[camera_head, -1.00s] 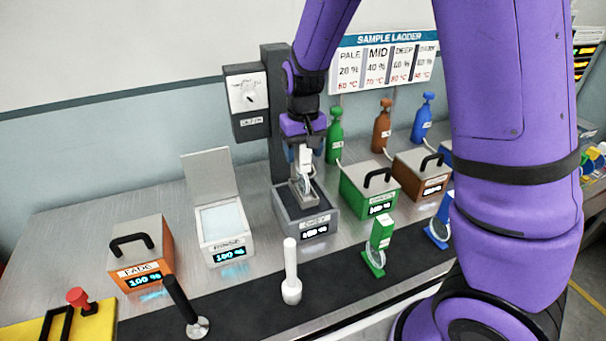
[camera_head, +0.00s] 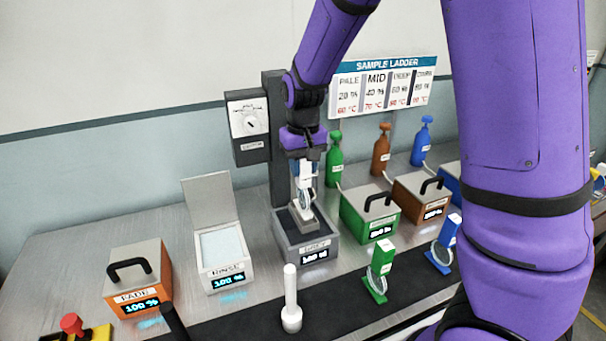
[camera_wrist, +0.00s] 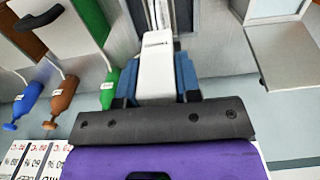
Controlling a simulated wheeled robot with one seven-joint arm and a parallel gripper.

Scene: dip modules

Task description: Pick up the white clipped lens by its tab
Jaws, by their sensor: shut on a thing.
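The white clipped lens (camera_head: 304,178) hangs below my gripper (camera_head: 303,166), over the open grey tank (camera_head: 304,243). Its white tab (camera_wrist: 158,65) is between the blue fingers in the wrist view, and my gripper is shut on it. The round lens shows under the tab in the head view. A grey stand-like piece (camera_head: 299,218) is just below the lens, in or over the tank mouth. I cannot tell whether the lens touches it.
The rinse tank (camera_head: 224,265) stands open on the left, with the lidded FADE tank (camera_head: 138,282) beyond it. Lidded green (camera_head: 369,217) and brown (camera_head: 421,200) tanks are on the right. A white post (camera_head: 291,300) and a green clipped lens (camera_head: 380,270) stand in front.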

